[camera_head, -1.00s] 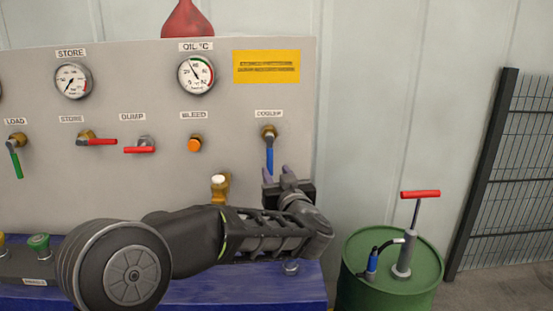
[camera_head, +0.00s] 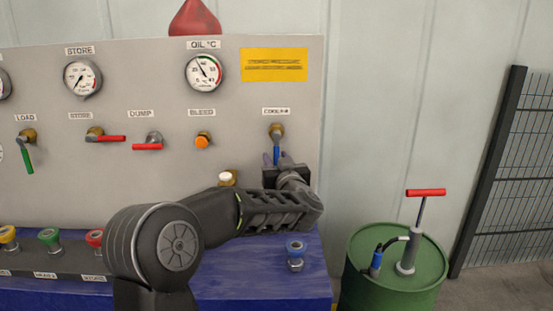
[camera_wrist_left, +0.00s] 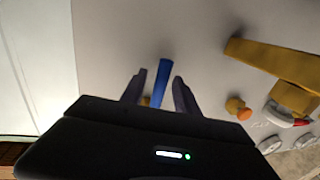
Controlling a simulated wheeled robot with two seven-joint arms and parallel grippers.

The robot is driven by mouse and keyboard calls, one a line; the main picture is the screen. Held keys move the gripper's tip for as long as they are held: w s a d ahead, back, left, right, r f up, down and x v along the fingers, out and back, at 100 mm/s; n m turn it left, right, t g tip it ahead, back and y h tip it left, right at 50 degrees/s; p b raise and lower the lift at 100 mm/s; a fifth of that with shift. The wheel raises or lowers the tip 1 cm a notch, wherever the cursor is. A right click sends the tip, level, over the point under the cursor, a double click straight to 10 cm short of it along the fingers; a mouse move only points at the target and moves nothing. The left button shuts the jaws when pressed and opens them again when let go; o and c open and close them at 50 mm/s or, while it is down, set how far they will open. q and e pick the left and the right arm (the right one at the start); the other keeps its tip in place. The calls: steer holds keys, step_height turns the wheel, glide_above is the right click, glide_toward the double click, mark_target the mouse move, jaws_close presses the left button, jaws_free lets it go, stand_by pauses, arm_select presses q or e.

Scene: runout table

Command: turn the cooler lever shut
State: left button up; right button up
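The cooler lever (camera_head: 276,153) is a blue handle on a brass valve (camera_head: 276,131) under the COOLER label on the grey panel. It hangs straight down. My left gripper (camera_head: 277,158) is at the handle's lower part. In the left wrist view the blue lever (camera_wrist_left: 162,80) stands between the two fingers of the left gripper (camera_wrist_left: 160,90), with a gap visible on each side. The fingers are open around it. The lever's lower end is hidden by the gripper in the head view. My right gripper is not in view.
A brass fitting with a white cap (camera_head: 226,178) is left of the gripper. The orange bleed button (camera_head: 203,139) and the red dump lever (camera_head: 148,147) are further left. A green drum (camera_head: 400,285) with a red-handled pump (camera_head: 426,192) stands right. A blue-topped fitting (camera_head: 295,250) is below my arm.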

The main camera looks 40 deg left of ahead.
arm_select(q)
jaws_close()
stand_by(0.3)
stand_by(1.1)
